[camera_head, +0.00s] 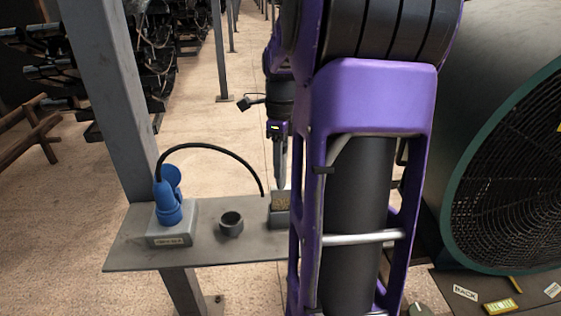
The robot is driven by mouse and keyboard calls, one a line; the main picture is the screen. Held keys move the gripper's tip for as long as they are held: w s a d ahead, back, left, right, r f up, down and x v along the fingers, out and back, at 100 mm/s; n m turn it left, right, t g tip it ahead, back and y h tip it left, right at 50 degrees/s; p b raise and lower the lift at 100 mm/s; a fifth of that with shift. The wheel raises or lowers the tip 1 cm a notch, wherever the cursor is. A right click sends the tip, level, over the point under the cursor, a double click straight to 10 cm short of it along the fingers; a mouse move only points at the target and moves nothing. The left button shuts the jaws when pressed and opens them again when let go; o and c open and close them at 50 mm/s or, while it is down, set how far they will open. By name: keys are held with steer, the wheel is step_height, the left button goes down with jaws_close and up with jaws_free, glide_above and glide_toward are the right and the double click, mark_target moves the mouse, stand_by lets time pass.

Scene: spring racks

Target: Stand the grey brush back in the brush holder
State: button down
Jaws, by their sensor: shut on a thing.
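My gripper (279,150) points straight down at the middle of the view, above the right part of the grey shelf, and is small and partly dark. It is shut on a slim grey upright thing, which looks like the grey brush (280,176). A round, dark grey open cup (231,224), which looks like the brush holder, stands to the left and looks empty.
The grey shelf (125,252) also bears a blue plug in a grey socket box (172,236), with a black cable arching towards my gripper. A grey post (115,90) rises at the left. A large green-rimmed fan (500,170) stands at the right. My purple arm hides the shelf's right side.

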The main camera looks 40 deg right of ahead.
mark_target(280, 187)
steer(key=shift+f+b, duration=1.6)
steer(key=shift+f, duration=0.85)
steer(key=c, duration=0.5)
jaws_free()
step_height(280, 187, up, 18)
steer(key=p, duration=0.3)
steer(key=shift+s+f, duration=0.15)
steer(key=shift+f, duration=0.1)
